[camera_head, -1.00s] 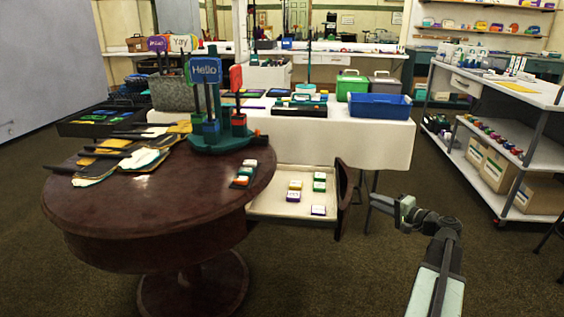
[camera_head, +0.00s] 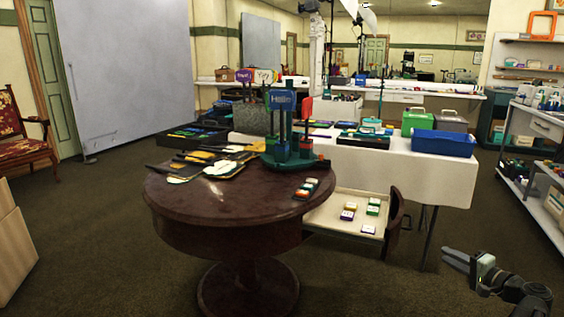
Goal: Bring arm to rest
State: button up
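My gripper (camera_head: 457,259) is at the lower right, over the carpet and apart from the furniture. Its fingers point left toward the open drawer. They look close together at this size, and the gap between them is too small to judge. I see nothing held in it. My arm reaches in from the bottom right corner.
A round dark table (camera_head: 190,204) holds a green stand with signs (camera_head: 280,110). Its drawer (camera_head: 322,215) is pulled out, with several small blocks inside. A white-covered table (camera_head: 450,178) stands behind, and a shelf unit (camera_head: 548,192) at right. Carpet (camera_head: 385,290) in front is clear.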

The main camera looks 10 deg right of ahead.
jog(key=w+a+f+n+g+y+p, duration=0.1)
jog(key=w+a+f+n+g, duration=0.15)
jog(key=a, duration=0.55)
jog(key=w+a+f+n+g+y, duration=0.1)
jog(key=a+f+g, duration=0.2)
jog(key=a, duration=0.5)
jog(key=w+a+f+n+g+p, duration=0.1)
jog(key=a+f+n+g, duration=0.15)
jog(key=a, duration=0.55)
jog(key=s+a+f+n+g+h+p, duration=0.2)
jog(key=s+a+f+n+g+h, duration=0.15)
jog(key=a, duration=0.65)
jog(key=s+a+f+n+g+h+p, duration=0.1)
jog(key=s+a+f+n+g+h, duration=0.25)
jog(key=a, duration=0.65)
notch_tip(320, 180, up, 38)
jog(key=s+p, duration=0.1)
jog(key=p, duration=3.7)
jog(key=shift+s+a+r+g+y, duration=0.15)
jog(key=shift+s+r+g+y, duration=0.15)
jog(key=shift+s+y, duration=0.1)
jog(key=shift+f, duration=0.2)
